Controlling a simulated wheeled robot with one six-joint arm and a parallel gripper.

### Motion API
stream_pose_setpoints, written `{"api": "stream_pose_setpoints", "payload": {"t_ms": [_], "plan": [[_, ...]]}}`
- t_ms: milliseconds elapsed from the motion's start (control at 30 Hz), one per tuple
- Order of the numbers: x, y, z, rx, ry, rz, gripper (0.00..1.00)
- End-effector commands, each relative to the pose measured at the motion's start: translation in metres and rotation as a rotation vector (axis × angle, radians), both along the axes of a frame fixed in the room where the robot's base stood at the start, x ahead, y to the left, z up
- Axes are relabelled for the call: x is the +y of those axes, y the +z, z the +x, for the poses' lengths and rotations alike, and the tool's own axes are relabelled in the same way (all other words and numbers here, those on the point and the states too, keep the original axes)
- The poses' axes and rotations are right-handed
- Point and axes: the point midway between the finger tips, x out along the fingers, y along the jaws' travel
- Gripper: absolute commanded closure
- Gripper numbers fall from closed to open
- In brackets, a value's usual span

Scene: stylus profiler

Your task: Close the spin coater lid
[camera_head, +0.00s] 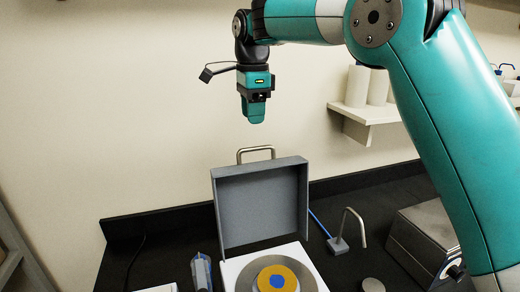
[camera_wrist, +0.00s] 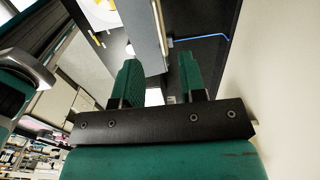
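The spin coater lid (camera_head: 262,205) is a grey shallow box standing upright, open, at the back of the spin coater (camera_head: 234,270). A bent metal handle (camera_head: 256,150) sits on the lid's top edge. In front of the lid, a grey disc carries a gold round piece with a blue centre. My gripper (camera_head: 254,115) hangs pointing down above the handle, clear of it. In the wrist view, the two green fingers of my gripper (camera_wrist: 160,80) are apart with nothing held between them. The lid (camera_wrist: 145,35) shows there edge-on, beyond the fingers.
A metal bent tube on a small base (camera_head: 340,243) stands right of the lid, near a blue cable (camera_head: 320,222). A grey box (camera_head: 425,235) is farther right. A wall shelf (camera_head: 365,112) holds white bottles. A blue-grey tool (camera_head: 201,272) stands left of the coater.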

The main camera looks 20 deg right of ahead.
Motion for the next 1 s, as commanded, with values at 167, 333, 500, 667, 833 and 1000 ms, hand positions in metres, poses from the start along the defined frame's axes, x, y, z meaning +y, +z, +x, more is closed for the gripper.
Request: {"api": "stream_pose_setpoints", "payload": {"t_ms": [167,333,500,667,833,1000], "plan": [[-0.002,-0.035,0.000,0.004,-0.004,-0.001,0.62],[-0.003,-0.062,0.000,0.003,-0.005,-0.001,0.62],[-0.003,-0.076,0.000,-0.001,-0.006,0.000,0.62],[-0.003,-0.079,0.000,-0.001,-0.006,0.001,0.62],[-0.003,-0.079,0.000,-0.001,-0.006,0.001,0.69],[-0.003,-0.079,0.000,-0.001,-0.006,0.001,1.00]]}}
